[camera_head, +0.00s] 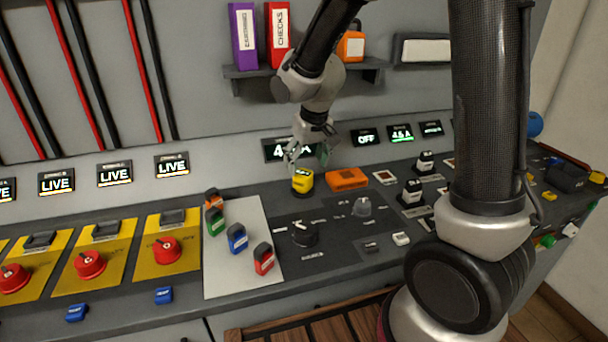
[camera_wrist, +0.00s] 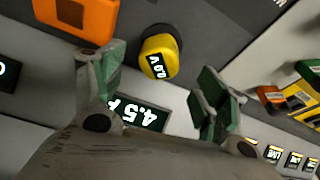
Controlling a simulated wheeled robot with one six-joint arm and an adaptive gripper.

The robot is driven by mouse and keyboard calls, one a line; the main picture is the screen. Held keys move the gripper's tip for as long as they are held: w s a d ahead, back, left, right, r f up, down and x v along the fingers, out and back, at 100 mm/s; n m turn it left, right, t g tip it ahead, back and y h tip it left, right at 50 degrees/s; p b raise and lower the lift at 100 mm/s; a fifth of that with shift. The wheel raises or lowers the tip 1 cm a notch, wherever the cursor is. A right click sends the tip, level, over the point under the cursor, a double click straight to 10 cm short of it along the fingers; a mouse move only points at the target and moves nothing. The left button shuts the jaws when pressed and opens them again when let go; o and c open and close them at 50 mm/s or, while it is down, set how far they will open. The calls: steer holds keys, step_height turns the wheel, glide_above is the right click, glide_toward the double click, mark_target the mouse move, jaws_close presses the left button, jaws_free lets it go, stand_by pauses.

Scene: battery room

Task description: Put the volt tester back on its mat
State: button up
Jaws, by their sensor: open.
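A small yellow device with a dark display (camera_head: 303,181), which I take to be the volt tester, stands on the dark grey bench top near the back panel. In the wrist view the yellow device (camera_wrist: 160,60) shows a lit reading and lies just beyond my fingertips, in line with the gap between them. My gripper (camera_head: 306,154) is above it, pointing down. In the wrist view my gripper (camera_wrist: 157,80) has its green-padded fingers spread, with nothing between them. I cannot tell for sure which mat is the tester's own.
An orange case (camera_head: 347,179) lies close right of the yellow device. A light grey panel (camera_head: 215,275) with several coloured tags is to the left. A knob (camera_head: 303,234) is in front. A shelf (camera_head: 300,72) and display panels are behind. Small white-edged squares (camera_head: 385,178) lie right.

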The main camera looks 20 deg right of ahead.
steer(key=s+d+r+m, duration=0.1)
steer(key=s+d+r, duration=0.9)
steer(key=s+r, duration=0.3)
steer(key=s+d, duration=0.2)
steer(key=s, duration=0.4)
steer(key=s+d+r+m+t, duration=0.1)
steer(key=s+d, duration=0.1)
steer(key=s, duration=0.4)
steer(key=shift+d+r+h, duration=0.3)
steer(key=shift+d, duration=0.1)
